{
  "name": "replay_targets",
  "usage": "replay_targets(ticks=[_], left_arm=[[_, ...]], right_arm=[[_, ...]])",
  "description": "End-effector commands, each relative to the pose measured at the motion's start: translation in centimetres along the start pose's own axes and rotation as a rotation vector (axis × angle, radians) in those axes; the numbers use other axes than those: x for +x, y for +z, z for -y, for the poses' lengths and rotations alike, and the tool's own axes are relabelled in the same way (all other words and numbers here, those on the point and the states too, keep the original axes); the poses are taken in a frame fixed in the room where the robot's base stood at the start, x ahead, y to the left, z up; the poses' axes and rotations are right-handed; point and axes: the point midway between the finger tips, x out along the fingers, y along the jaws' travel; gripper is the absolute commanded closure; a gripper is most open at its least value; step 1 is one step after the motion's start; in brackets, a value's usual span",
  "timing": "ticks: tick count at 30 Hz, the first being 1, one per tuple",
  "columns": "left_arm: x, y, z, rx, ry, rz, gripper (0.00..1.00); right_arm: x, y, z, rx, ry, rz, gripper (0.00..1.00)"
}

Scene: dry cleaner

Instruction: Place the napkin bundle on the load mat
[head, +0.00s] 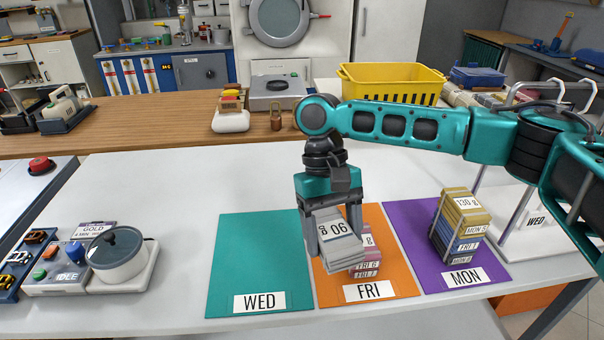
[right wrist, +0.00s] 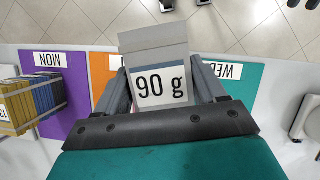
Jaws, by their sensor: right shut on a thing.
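My right gripper (head: 333,232) is shut on a pale grey bundle (head: 338,246) labelled "90 g"; the label reads upside down in the head view. The bundle also shows between the fingers in the right wrist view (right wrist: 153,45). It is over the orange FRI mat (head: 398,279), near the edge of the teal WED mat (head: 250,255). A pink-red stack (head: 367,262) with FRI labels stands on the orange mat, partly hidden by the bundle; I cannot tell whether they touch. No mat is marked as a load mat. My left gripper is out of view.
A purple MON mat (head: 408,220) at the right bears a tall stack (head: 458,226) with a "130 g" label on top. The teal mat is bare. A grey pot device (head: 117,258) stands at the left. A yellow basket (head: 391,80) is behind my arm.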

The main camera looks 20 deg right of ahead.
Motion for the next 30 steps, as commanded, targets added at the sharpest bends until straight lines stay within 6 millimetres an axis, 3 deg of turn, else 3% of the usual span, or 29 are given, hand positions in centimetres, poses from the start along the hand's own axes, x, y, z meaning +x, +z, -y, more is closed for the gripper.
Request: replay_targets(ticks=[8,30], left_arm=[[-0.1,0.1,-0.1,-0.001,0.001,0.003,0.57],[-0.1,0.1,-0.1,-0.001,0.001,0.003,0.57]], right_arm=[[-0.6,-0.4,-0.3,-0.2,0.084,-0.002,0.62],[-5.4,-2.5,-4.7,-1.496,0.625,-0.003,0.62]])
